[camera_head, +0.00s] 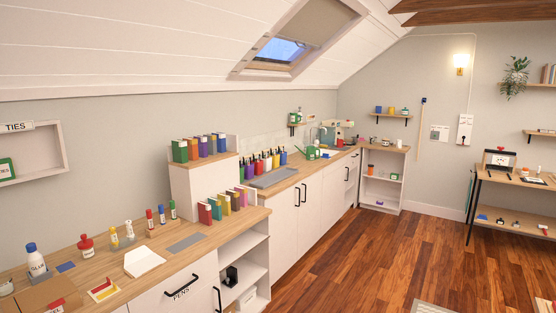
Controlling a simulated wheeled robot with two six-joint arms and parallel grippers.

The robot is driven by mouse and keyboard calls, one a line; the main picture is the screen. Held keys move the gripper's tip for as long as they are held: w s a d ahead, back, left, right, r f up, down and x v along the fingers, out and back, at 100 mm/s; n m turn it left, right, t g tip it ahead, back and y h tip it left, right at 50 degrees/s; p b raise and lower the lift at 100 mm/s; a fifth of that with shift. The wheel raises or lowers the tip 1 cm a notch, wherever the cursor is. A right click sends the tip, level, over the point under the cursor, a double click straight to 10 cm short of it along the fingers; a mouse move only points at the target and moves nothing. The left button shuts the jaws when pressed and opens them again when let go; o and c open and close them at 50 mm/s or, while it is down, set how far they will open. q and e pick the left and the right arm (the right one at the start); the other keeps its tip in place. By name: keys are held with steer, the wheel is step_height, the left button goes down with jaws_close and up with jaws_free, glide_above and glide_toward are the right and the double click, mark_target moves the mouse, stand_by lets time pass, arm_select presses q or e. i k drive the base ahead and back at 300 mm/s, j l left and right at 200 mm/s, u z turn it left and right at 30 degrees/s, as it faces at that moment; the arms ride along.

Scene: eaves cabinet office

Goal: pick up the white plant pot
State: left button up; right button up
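I cannot make out a white plant pot for sure in the head view. A trailing green plant (515,76) hangs by the right wall, and its leaves mostly hide whatever holds it. Small items stand on the far wall shelf (391,116), too small to tell well. Neither of my grippers is in view.
A long wooden counter (209,244) with bottles, books and pens runs along the left wall. A low open cabinet (385,178) stands at the far corner. A desk (515,180) stands at the right. The wooden floor (400,255) between is mostly clear.

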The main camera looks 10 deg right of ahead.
mark_target(266, 160)
steer(key=i+l+z, duration=0.3)
steer(key=i+z, duration=0.15)
steer(key=i+l+z, duration=0.1)
steer(key=i+z, duration=0.35)
steer(key=i, duration=0.25)
steer(key=i+j+z, duration=0.1)
steer(key=i+z, duration=0.4)
steer(key=i, duration=0.95)
steer(key=i+l+u, duration=0.15)
steer(key=i, duration=0.85)
steer(key=i+u, duration=0.2)
steer(key=i, duration=0.5)
steer(key=i+l+u, duration=0.2)
steer(key=i, duration=0.5)
steer(key=i+u, duration=0.6)
steer(key=u, duration=0.15)
steer(key=i+l+u, duration=0.35)
steer(key=k+j, duration=0.05)
steer(key=j, duration=0.05)
